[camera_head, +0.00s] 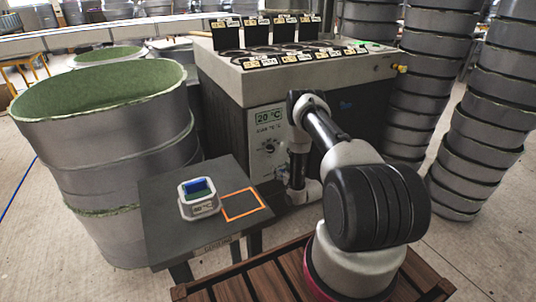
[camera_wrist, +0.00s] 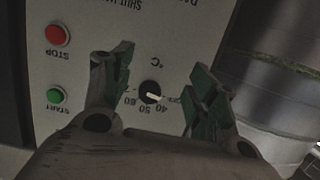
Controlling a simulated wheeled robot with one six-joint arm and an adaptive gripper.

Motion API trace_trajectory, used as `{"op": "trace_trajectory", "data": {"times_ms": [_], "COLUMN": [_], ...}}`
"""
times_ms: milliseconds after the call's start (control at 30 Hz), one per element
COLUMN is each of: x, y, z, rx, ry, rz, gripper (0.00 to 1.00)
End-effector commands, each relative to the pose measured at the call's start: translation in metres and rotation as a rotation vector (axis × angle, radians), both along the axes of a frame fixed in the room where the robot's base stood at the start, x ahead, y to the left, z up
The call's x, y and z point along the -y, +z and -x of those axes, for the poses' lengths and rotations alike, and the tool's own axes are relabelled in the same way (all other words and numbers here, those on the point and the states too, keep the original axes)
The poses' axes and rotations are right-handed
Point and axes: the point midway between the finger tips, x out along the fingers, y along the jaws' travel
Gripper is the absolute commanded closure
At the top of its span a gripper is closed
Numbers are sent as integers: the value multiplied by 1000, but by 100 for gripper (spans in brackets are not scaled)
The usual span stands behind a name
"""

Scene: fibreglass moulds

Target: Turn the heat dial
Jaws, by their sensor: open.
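The heat dial (camera_wrist: 150,92) is a small black knob with a pale pointer, on a light panel marked °C with numbers such as 40, 50 and 60. The panel appears upside down in the wrist view. My gripper (camera_wrist: 155,84) is open, with its two green-padded fingers on either side of the dial in the picture. I cannot tell whether they touch it. In the head view the dial (camera_head: 269,147) shows on the machine's front panel (camera_head: 262,169), below a green display (camera_head: 269,118) reading 20 °C. My arm comes down just right of the panel.
A red STOP button (camera_wrist: 57,35) and a green START button (camera_wrist: 55,96) are on the panel. A dark side table (camera_head: 165,235) bears a small white device (camera_head: 198,207) and an orange square outline (camera_head: 242,204). Large grey moulds (camera_head: 110,140) stand left, stacked moulds (camera_head: 430,80) right.

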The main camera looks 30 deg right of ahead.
Motion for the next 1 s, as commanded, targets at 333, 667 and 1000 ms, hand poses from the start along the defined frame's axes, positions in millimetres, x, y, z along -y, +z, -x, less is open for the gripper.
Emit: {"op": "trace_trajectory", "data": {"times_ms": [333,667,1000], "x": [-3,-4,-4], "y": [55,54,54], "z": [-22,-74,-86], "rx": [237,233,231], "ry": [9,7,6], "rz": [-1,0,-2], "gripper": [41,41,41]}}
